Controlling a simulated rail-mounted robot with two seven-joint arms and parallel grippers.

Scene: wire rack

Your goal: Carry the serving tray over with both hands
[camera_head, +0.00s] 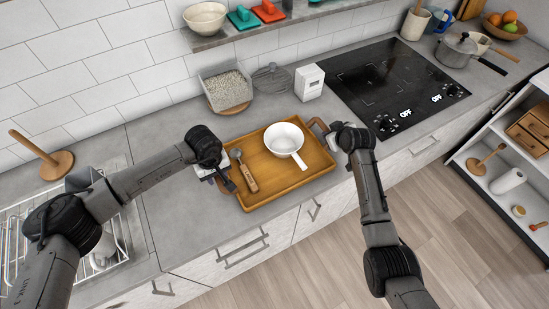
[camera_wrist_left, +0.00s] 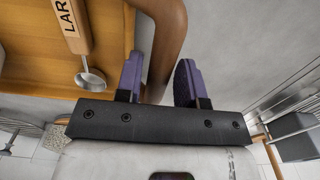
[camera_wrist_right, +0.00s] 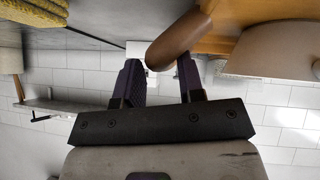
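The wooden serving tray (camera_head: 262,190) lies on the grey counter near its front edge. It holds a white pan (camera_head: 283,137) and a ladle (camera_head: 246,172) with a wooden handle. My left gripper (camera_head: 228,182) is at the tray's left end. In the left wrist view its fingers (camera_wrist_left: 160,80) stand open on both sides of the curved brown tray handle (camera_wrist_left: 168,40). My right gripper (camera_head: 328,134) is at the tray's right end. In the right wrist view its fingers (camera_wrist_right: 162,80) are apart, with the right handle (camera_wrist_right: 180,38) at their tips. Firm contact cannot be seen.
The black cooktop (camera_head: 385,80) lies to the right. A wire rack (camera_head: 112,235) stands at the left. Counter between rack and tray is clear.

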